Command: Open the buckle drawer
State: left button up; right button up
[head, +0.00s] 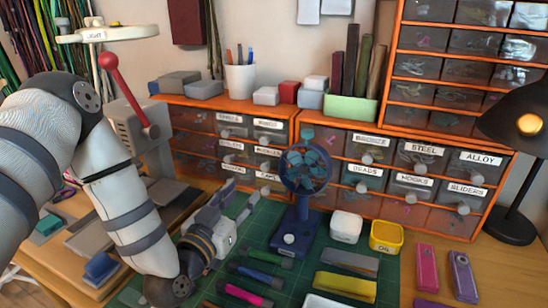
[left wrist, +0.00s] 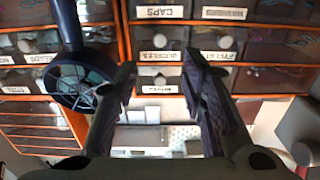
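The buckle drawer (left wrist: 158,56) is in the left wrist view, which shows the cabinet upside down. Its label seems to read buckles, and a pale round knob (left wrist: 160,41) sits beside the label. In the head view this drawer (head: 270,150) appears to be in the middle row of the left cabinet, its label too small to read surely. It looks closed. My left gripper (head: 240,197) is open and empty in front of the cabinet. In the left wrist view its two fingers (left wrist: 160,72) stand apart on either side of the drawer column, apart from the knob. My right gripper is not seen.
A blue fan (head: 306,168) stands close to the right of my left gripper. A white block (head: 347,227) and a yellow tin (head: 386,237) are farther right. Pens and tools lie on the green mat (head: 300,270). A second drawer cabinet (head: 392,137) stands at the right.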

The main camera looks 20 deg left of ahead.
aim_at(264, 168)
pick_arm(q)
jog(key=w, duration=0.3)
jog(key=w+b, duration=0.1)
jog(key=w, duration=0.6)
jog(key=shift+w+a, duration=0.35)
jog(key=shift+w+r, duration=0.1)
jog(key=shift+w, duration=0.35)
grip_shut()
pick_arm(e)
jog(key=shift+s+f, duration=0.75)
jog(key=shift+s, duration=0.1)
